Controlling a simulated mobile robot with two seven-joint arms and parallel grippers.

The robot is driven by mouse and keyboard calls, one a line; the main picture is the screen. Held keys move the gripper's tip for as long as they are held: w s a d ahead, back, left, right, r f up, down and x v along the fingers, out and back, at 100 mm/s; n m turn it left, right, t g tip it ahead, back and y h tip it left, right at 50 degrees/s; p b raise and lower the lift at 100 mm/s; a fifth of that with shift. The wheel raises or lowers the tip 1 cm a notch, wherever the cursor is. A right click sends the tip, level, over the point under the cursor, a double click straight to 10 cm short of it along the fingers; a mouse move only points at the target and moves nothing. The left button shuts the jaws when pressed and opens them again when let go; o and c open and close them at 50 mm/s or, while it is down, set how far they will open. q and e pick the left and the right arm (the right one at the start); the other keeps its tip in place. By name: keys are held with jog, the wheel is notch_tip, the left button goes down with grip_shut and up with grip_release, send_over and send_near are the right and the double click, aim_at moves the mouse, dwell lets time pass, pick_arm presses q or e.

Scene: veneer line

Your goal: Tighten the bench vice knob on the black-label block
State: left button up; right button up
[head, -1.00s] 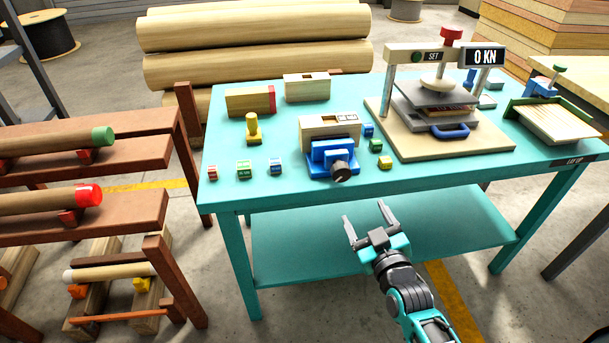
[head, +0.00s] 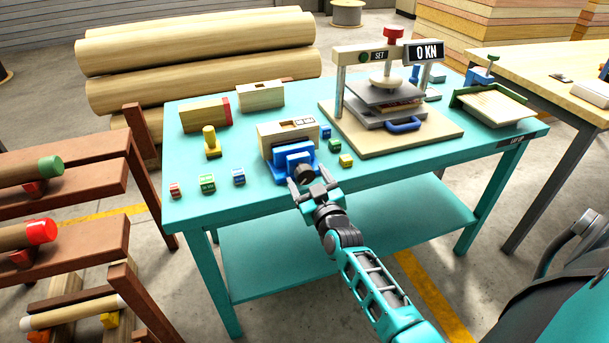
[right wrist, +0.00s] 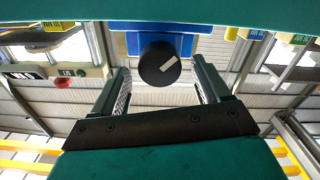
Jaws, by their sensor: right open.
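The blue bench vice (head: 292,158) stands at the front edge of the teal table, with a pale wooden block (head: 288,132) in it. The block has a slot and small markings on top, too small to read. The vice's round black knob (head: 306,174) faces me. It also shows in the right wrist view (right wrist: 159,63) with a white mark on its face. My right gripper (head: 307,181) is open at the knob, its fingers to either side in the picture. I cannot tell whether they reach around it; no contact shows. My left gripper is out of view.
A press (head: 388,98) reading 0 KN stands to the right. The teal table's (head: 400,168) front right is clear.

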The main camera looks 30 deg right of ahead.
jog(key=shift+x, duration=1.4)
jog(key=c, duration=1)
